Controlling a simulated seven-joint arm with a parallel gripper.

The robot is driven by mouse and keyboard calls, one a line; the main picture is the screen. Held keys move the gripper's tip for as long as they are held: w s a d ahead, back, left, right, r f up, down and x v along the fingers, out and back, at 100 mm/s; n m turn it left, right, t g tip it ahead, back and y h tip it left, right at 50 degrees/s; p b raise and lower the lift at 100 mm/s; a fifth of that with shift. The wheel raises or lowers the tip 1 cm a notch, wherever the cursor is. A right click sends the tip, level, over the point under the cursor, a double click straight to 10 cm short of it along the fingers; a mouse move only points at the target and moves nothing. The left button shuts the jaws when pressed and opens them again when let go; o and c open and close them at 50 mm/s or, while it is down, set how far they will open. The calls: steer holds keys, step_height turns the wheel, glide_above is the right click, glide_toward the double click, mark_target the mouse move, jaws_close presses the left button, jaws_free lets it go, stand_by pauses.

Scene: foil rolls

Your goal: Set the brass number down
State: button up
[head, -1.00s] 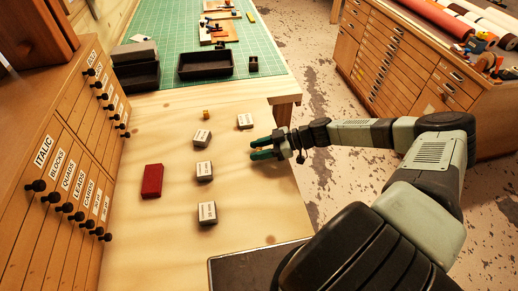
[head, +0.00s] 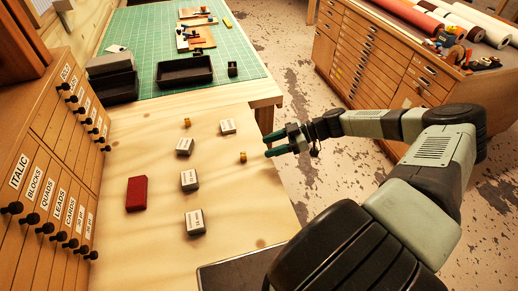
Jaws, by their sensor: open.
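A small brass piece (head: 243,156) stands on the pale wooden bench top, just left of my gripper's tips. A second small brass piece (head: 187,122) stands farther back and to the left. Both are too small for me to read any number. My gripper (head: 267,144), with dark green fingers, is open and empty near the bench's right edge, apart from the nearer brass piece.
Several grey labelled blocks (head: 189,180) and a red block (head: 137,194) stand on the bench. A labelled drawer cabinet (head: 42,165) borders the left. Bare wood lies between the blocks.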

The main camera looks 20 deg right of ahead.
steer(key=shift+s+d+r, duration=0.1)
steer(key=shift+d+r, duration=0.1)
steer(key=shift+d, duration=0.2)
steer(key=shift+a, duration=0.1)
steer(key=a+r+g+h, duration=0.1)
steer(key=a+h, duration=0.1)
steer(key=a+r+g+h, duration=0.1)
steer(key=h, duration=0.1)
steer(key=shift+a+r, duration=0.2)
steer(key=shift+a, duration=0.2)
step_height(320, 180, up, 5)
steer(key=a+h, duration=0.2)
steer(key=h, duration=0.3)
glide_above(242, 154)
steer(key=d, duration=0.2)
steer(key=f, duration=0.2)
steer(key=s+f, duration=0.1)
steer(key=f, duration=0.1)
steer(key=shift+d, duration=0.2)
steer(key=x, duration=0.5)
steer(key=shift+w+f, duration=0.3)
steer(key=shift+f, duration=0.1)
